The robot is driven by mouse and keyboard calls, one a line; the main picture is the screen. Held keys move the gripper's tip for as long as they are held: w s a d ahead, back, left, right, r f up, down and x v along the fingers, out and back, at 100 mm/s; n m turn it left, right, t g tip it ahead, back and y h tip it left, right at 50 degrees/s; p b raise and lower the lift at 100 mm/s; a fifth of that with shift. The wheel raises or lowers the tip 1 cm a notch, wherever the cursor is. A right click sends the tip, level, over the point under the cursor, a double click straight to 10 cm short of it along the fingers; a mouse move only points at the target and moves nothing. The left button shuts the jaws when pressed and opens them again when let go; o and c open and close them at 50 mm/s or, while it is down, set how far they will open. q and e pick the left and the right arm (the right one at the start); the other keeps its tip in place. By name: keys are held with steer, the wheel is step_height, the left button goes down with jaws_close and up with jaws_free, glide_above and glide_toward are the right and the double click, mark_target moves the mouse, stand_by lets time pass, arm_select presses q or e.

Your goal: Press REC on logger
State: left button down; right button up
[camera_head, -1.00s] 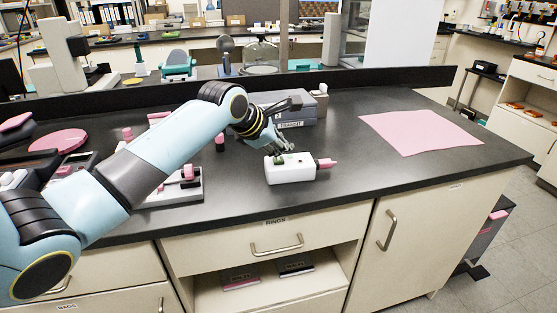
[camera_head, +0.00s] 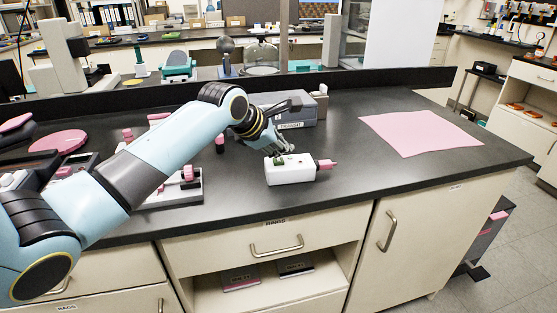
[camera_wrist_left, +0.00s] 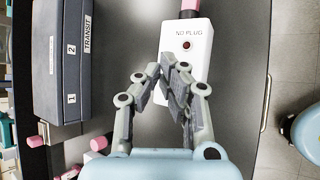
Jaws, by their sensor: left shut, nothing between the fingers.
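A white box (camera_head: 292,172), likely the logger, lies on the dark bench with a pink plug (camera_head: 327,164) at its right end. In the left wrist view the box (camera_wrist_left: 198,62) carries the words NO PLUG and a dark red round spot (camera_wrist_left: 187,45). I cannot read a REC mark. My left gripper (camera_head: 287,143) is shut and empty, just behind and above the box. In the left wrist view its fingers (camera_wrist_left: 167,70) cover the near part of the box top. I cannot tell whether they touch it. My right gripper is not in view.
A grey case (camera_head: 290,108) marked TRANSIT stands behind the gripper. A white fixture with pink parts (camera_head: 188,183) lies left of the box, partly behind my arm. A pink sheet (camera_head: 420,132) lies at the right. The bench between box and sheet is clear.

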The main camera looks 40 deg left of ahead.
arm_select(q)
steer(key=shift+f, duration=0.1)
steer(key=shift+f+p, duration=0.25)
steer(key=shift+p, duration=0.15)
steer(key=shift+f, duration=0.15)
steer(key=shift+f, duration=0.45)
stand_by(0.7)
steer(key=shift+r+p, duration=0.9)
steer(key=shift+p, duration=0.5)
